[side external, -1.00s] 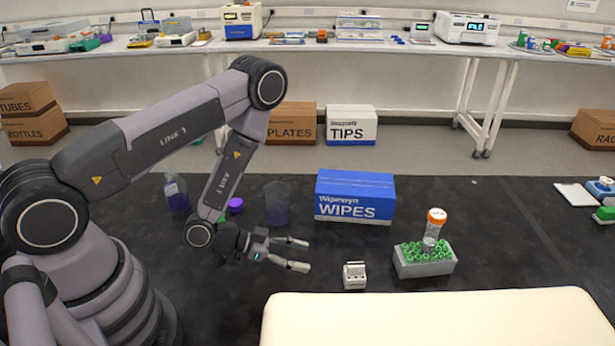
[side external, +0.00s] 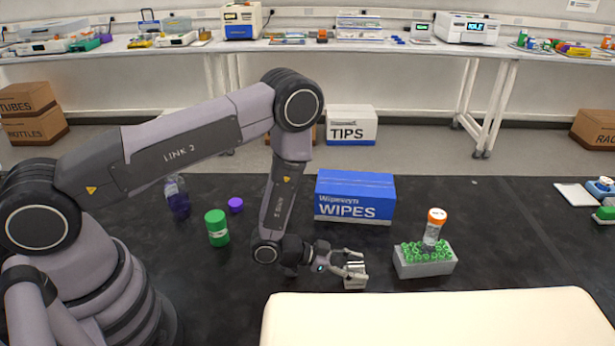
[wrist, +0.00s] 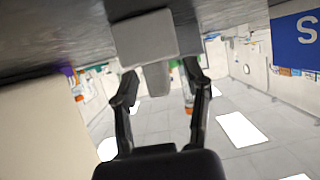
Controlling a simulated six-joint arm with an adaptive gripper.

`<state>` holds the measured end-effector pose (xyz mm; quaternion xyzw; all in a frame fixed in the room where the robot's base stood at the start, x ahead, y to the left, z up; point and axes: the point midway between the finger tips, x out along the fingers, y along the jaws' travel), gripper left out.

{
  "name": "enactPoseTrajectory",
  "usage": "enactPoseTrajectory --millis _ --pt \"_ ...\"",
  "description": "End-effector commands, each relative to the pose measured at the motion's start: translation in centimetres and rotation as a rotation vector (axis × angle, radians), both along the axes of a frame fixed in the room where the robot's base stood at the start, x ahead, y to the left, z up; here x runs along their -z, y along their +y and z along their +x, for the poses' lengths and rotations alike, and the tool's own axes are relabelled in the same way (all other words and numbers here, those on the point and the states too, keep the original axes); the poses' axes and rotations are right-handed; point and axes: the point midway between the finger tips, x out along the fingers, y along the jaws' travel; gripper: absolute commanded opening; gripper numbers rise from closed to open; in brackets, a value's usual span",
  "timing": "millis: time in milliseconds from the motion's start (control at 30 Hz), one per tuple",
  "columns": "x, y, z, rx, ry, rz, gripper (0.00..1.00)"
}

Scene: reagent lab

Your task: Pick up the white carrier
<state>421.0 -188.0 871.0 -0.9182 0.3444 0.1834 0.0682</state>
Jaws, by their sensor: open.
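The white carrier (side external: 355,281) stands upright on the black bench in the side view, just behind the cream block's back edge. My gripper (side external: 355,263) is at the carrier, its fingers reaching in from the left and covering part of its upper portion. In the wrist view, which looks upside down, the carrier (wrist: 145,38) shows as a pale grey block just beyond the fingertips. My gripper (wrist: 158,75) is open there, with a clear gap between the fingers. I cannot tell whether a finger touches the carrier.
A grey rack (side external: 425,268) with green-capped tubes and an orange-capped bottle (side external: 434,228) stands right of the carrier. The blue wipes box (side external: 355,198) is behind. A cream block (side external: 430,318) lies in front. A green bottle (side external: 216,228) and purple cap (side external: 235,205) are left.

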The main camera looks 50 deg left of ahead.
Motion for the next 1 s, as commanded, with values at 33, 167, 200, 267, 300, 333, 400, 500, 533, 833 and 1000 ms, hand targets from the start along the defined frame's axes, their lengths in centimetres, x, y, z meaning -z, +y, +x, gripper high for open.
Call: enactPoseTrajectory --millis 33,167,200,267,300,333,400,500,533,833,1000 --pt "0.0 0.01 -0.02 0.0 0.0 0.0 0.48" --pt "-0.02 0.02 -0.03 0.0 0.0 0.0 0.41" --pt "-0.02 0.02 -0.03 0.0 0.0 0.0 0.36" --pt "-0.02 0.02 -0.04 0.0 0.0 0.0 0.28" --pt "-0.02 0.02 -0.04 0.0 -0.001 0.001 0.23" --pt "-0.03 0.02 -0.04 0.0 -0.001 0.001 0.19" --pt "-0.03 0.03 -0.05 0.0 -0.001 0.001 0.1" --pt "-0.03 0.03 -0.05 0.001 0.0 0.0 0.0" --pt "-0.03 0.03 -0.05 0.001 0.0 0.0 0.0" --pt "-0.07 0.02 -0.04 0.001 -0.001 0.0 0.0" --pt "-0.98 0.01 0.02 0.001 -0.003 0.0 0.0"
